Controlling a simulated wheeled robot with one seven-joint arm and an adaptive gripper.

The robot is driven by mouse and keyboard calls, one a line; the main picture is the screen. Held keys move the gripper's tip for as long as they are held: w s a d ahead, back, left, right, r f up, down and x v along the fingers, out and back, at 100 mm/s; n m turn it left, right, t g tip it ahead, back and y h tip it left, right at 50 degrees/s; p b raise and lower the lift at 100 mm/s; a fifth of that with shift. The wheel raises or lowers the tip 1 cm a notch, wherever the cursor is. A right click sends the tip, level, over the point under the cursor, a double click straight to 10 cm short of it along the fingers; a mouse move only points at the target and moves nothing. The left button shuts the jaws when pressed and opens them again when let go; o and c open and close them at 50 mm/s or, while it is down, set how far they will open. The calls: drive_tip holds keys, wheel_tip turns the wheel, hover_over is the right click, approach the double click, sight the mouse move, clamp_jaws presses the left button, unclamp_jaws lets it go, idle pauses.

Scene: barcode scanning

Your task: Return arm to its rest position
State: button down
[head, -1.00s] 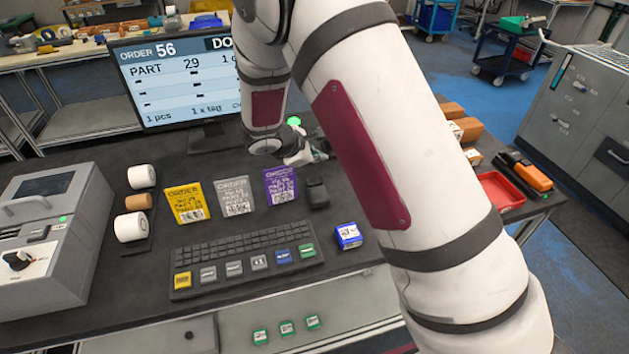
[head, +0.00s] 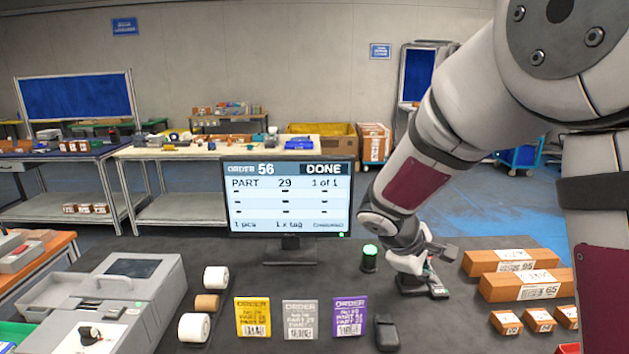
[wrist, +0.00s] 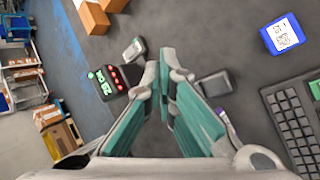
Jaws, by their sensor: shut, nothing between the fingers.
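My gripper (head: 440,258) hangs over the dark table just right of the monitor, at the end of my white arm with dark red panels. In the wrist view its two green-padded fingers (wrist: 163,85) meet at the tips with nothing between them. The monitor (head: 289,198) reads ORDER 56, PART 29, 1 of 1, DONE. A black device (head: 424,288) lies below the gripper in the head view, partly hidden by it.
A green-lit round button (head: 370,257) stands left of the gripper. Brown boxes (head: 512,262) lie to the right. Yellow (head: 252,318), grey (head: 299,320) and purple (head: 349,315) order cards are in front. A grey machine (head: 120,300) stands left. A blue box (wrist: 283,35) and keyboard (wrist: 295,120) show in the wrist view.

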drive_tip(key=s+r+m+y, duration=0.3)
drive_tip(key=s+r+m, duration=0.3)
drive_tip(key=s+r, duration=0.55)
drive_tip(key=s+a+r+m+y, duration=0.1)
drive_tip(key=s+a+m, duration=0.1)
drive_tip(key=s, duration=0.5)
drive_tip(key=s+a+m+t+y, duration=0.1)
drive_tip(key=s+a+m+y, duration=0.1)
drive_tip(key=s, duration=0.6)
drive_tip(key=shift+s+a+r+t+y, duration=0.15)
drive_tip(key=shift+s+r+t+y, duration=0.15)
drive_tip(key=shift+r, duration=0.1)
